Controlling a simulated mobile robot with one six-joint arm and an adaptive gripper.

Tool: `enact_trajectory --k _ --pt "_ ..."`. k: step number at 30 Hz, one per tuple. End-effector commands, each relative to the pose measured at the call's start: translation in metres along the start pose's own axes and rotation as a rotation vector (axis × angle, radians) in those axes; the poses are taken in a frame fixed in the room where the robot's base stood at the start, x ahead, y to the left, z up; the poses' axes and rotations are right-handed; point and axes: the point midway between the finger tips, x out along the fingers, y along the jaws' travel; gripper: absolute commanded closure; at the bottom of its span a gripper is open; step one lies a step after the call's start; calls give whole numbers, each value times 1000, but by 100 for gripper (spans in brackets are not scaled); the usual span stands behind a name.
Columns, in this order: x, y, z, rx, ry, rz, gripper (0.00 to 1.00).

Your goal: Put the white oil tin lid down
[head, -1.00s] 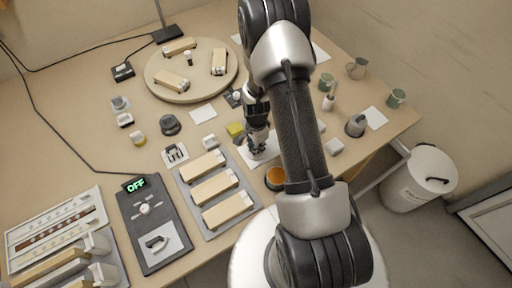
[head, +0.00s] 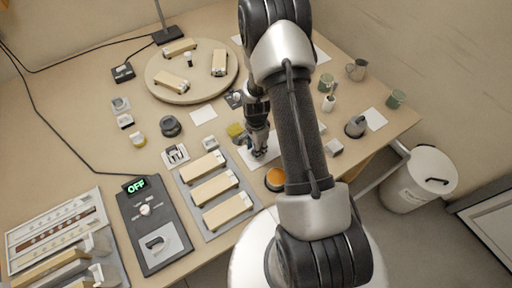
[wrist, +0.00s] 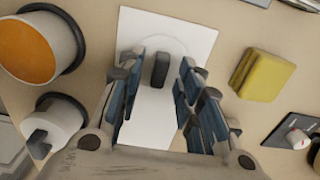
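The white oil tin lid (wrist: 176,43) is a faint white disc with a dark upright knob (wrist: 160,70). In the wrist view it appears to lie flat on a white sheet (wrist: 195,25), and its lower part is hidden. My gripper (wrist: 160,82) is open, with its fingers on both sides of the knob and visible gaps to it. In the head view my gripper (head: 259,152) is low over the sheet, and the lid cannot be made out. An open tin with orange contents (wrist: 27,52) stands left of the sheet; it also shows in the head view (head: 275,179).
A yellow sponge-like block (wrist: 263,75) lies right of the sheet. A white container with a dark knob (wrist: 52,128) stands at lower left in the wrist view. A grey tray (head: 238,224) with wooden blocks is left of the orange tin. Cups and a jug (head: 356,69) stand at right.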

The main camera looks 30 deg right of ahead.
Motion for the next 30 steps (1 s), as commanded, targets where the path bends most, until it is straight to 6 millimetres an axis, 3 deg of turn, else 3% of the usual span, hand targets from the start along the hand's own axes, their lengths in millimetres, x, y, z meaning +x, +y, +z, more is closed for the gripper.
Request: enact_trajectory --k 9,22,26,30 --pt "-73 -1 0 0 1 -4 67" --pt "-132 -3 3 -44 6 -16 67" --pt "-186 -5 16 -189 24 -58 67" --pt "-262 7 39 -425 57 -115 67"
